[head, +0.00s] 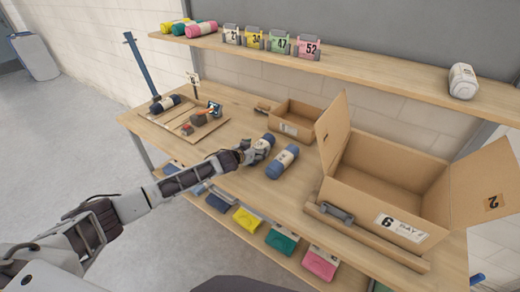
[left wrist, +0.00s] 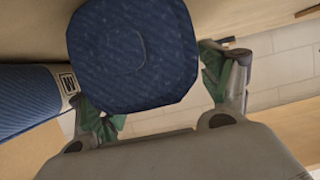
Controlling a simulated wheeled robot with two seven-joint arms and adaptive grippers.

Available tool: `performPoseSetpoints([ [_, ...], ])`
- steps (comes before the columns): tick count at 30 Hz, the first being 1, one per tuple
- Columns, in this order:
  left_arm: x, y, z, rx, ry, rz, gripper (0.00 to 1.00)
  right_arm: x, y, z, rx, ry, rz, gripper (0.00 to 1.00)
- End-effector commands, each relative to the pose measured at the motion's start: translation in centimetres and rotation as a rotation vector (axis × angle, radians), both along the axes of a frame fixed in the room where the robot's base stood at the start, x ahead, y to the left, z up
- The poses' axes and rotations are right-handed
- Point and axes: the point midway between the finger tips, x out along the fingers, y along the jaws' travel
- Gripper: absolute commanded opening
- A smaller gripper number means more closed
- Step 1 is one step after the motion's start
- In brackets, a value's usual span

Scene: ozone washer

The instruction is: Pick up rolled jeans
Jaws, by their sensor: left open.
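Two blue rolled jeans lie on the wooden workbench (head: 225,170) in the head view. The nearer-to-gripper roll (head: 267,139) is partly hidden by my left gripper (head: 252,152). The other roll (head: 282,162), with a pale band, lies just to its right. In the left wrist view, the round end of one denim roll (left wrist: 132,50) fills the space between my open, green-padded fingers. Whether the pads touch it I cannot tell. The second roll (left wrist: 28,98), with a label on its band, lies to the left there. My right gripper is not in view.
A large open cardboard box (head: 385,200) stands to the right, with a wooden rail and a dark handle in front. A small open box (head: 290,122) is behind the rolls. A board (head: 185,118) with a dark roll and tools is at left. A shelf (head: 385,70) runs above.

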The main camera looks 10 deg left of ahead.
Motion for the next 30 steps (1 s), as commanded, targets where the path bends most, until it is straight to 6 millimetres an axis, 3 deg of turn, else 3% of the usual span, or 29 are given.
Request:
performPoseSetpoints([
  [20, 0.72, -0.27, -0.36, 0.0, 0.0, 0.0, 0.79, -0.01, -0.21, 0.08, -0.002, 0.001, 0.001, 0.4],
  [30, 0.71, -0.25, -0.37, 0.0, 0.001, 0.0, 0.37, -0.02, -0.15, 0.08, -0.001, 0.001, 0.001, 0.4],
])
